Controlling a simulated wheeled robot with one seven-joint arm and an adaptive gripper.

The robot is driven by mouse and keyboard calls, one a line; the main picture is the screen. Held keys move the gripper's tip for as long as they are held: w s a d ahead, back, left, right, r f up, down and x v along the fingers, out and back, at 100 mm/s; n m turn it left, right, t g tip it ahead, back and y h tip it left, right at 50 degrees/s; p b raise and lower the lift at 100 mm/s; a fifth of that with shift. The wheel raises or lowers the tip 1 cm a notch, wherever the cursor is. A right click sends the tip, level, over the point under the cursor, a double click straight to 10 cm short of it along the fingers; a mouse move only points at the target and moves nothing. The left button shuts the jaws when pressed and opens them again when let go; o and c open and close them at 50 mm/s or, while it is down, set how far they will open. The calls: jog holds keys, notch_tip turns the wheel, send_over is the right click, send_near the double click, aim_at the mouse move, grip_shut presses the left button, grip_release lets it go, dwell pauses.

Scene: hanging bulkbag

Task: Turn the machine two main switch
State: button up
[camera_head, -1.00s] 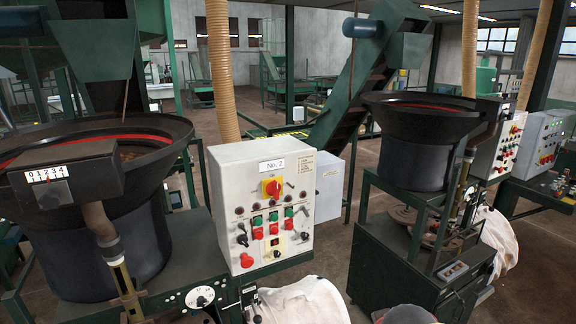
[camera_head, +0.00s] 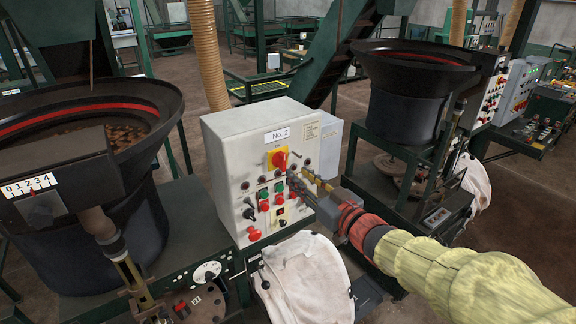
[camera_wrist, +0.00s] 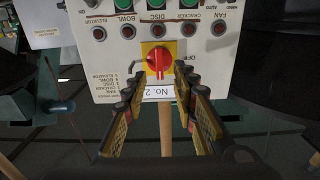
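The machine two main switch (camera_head: 277,159) is a red rotary knob on a yellow square plate. It sits high on the front of the white control box (camera_head: 225,150) labelled "No. 2". In the wrist view the switch (camera_wrist: 159,62) appears upside down, near the middle, just beyond my fingertips. My gripper (camera_head: 298,179) is in front of the panel, to the right of and slightly below the switch in the head view. In the wrist view my gripper (camera_wrist: 158,82) is open and empty, its fingers apart on either side. Contact with the knob cannot be told.
A black bowl feeder (camera_head: 90,120) stands left and another (camera_head: 415,65) right. A white sack (camera_head: 305,278) hangs in front of the box. A second control panel (camera_head: 492,100) stands far right.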

aim_at(285, 164)
jog(key=x, duration=0.6)
jog(key=shift+w+a+p, duration=0.1)
jog(key=shift+w+p, duration=0.1)
jog(key=shift+p, duration=0.2)
jog(key=shift+c, duration=0.9)
grip_shut()
